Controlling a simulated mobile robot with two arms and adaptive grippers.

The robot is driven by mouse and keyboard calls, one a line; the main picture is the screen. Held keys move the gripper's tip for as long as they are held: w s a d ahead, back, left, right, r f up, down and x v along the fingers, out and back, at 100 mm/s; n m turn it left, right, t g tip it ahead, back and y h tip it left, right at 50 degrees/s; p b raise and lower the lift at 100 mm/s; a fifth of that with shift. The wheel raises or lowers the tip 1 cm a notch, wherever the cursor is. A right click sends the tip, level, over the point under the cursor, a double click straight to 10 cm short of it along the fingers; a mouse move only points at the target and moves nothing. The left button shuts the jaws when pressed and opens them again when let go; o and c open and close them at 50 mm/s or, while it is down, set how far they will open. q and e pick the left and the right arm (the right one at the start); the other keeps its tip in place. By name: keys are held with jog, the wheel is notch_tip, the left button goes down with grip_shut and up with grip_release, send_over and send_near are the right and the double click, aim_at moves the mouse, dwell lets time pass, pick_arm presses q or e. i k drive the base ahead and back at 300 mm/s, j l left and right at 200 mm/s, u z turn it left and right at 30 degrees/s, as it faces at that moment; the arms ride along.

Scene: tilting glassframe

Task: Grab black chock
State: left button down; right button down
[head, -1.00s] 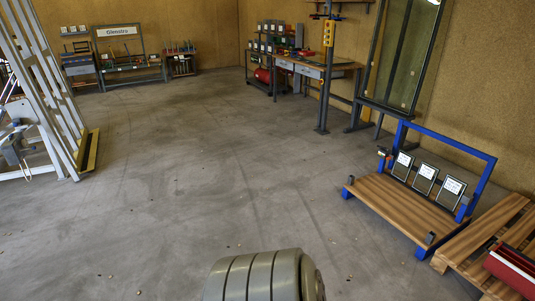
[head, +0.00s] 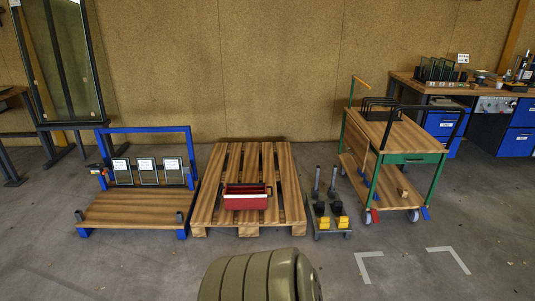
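Black chocks (head: 319,209) sit on a small low grey cart to the right of the pallet, just behind yellow chocks (head: 342,222) at its front. They are small at this distance and their exact shape is hard to tell. Neither of my grippers is in the head view.
A wooden pallet (head: 205,207) carries a red toolbox (head: 247,203). A blue-framed stand (head: 130,208) is to its left, a green trolley (head: 412,157) to the right of the small cart (head: 331,235). White corner marks (head: 369,267) lie on open floor at front right.

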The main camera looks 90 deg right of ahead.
aim_at(319, 207)
jog(key=z, duration=3.25)
jog(key=i+z, duration=0.1)
jog(key=i, duration=0.35)
jog(key=i+j, duration=0.2)
jog(key=i, duration=0.25)
jog(key=i+j+z, duration=0.15)
jog(key=i, duration=0.35)
jog(key=i+j+z, duration=0.1)
jog(key=i, duration=0.35)
jog(key=i+j+z, duration=0.1)
jog(key=i, duration=0.35)
jog(key=j, duration=0.1)
